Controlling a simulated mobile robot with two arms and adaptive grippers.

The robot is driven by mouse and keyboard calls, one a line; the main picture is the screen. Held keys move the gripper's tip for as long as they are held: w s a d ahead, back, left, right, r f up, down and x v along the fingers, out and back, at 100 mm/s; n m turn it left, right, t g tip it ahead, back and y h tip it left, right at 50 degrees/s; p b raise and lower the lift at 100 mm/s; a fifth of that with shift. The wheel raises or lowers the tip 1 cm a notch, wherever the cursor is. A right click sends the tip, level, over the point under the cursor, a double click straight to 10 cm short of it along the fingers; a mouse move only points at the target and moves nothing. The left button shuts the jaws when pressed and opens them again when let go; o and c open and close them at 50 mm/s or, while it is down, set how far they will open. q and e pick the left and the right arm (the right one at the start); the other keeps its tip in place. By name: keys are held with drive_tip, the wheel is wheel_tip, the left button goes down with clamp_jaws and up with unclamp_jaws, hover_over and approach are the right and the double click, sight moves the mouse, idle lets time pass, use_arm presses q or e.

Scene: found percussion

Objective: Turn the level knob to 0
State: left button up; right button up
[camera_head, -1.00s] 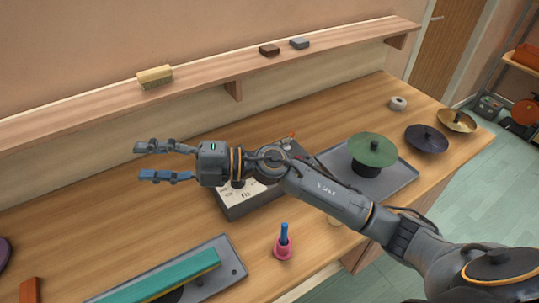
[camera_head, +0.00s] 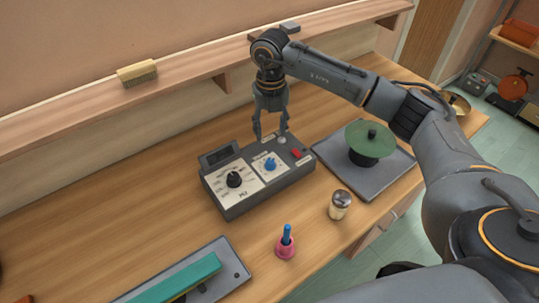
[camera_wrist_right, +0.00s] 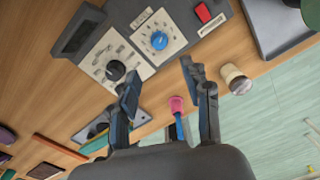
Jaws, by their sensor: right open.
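A dark grey control box (camera_head: 240,207) sits on the bench. It carries a black knob (camera_head: 234,180) on a left dial plate and a blue knob (camera_head: 270,164) on a right dial plate. My right gripper (camera_head: 270,138) points down over the back of the box, just behind the blue knob, open and empty. In the right wrist view, the blue knob (camera_wrist_right: 159,41) and the black knob (camera_wrist_right: 116,71) lie beyond the parted fingers (camera_wrist_right: 160,80), apart from them. My left gripper is not in view.
The box also has a small screen (camera_head: 219,155) and a red switch (camera_head: 296,153). A green disc (camera_head: 370,138) stands on a grey tray to the right. A shaker (camera_head: 340,204) and a pink-based blue stick (camera_head: 285,245) stand in front.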

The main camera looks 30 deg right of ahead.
sight(270, 161)
wheel_tip(270, 161, down, 11)
drive_tip(key=p, duration=0.3)
drive_tip(key=shift+p, duration=0.35)
drive_tip(key=shift+f, duration=0.45)
clamp_jaws()
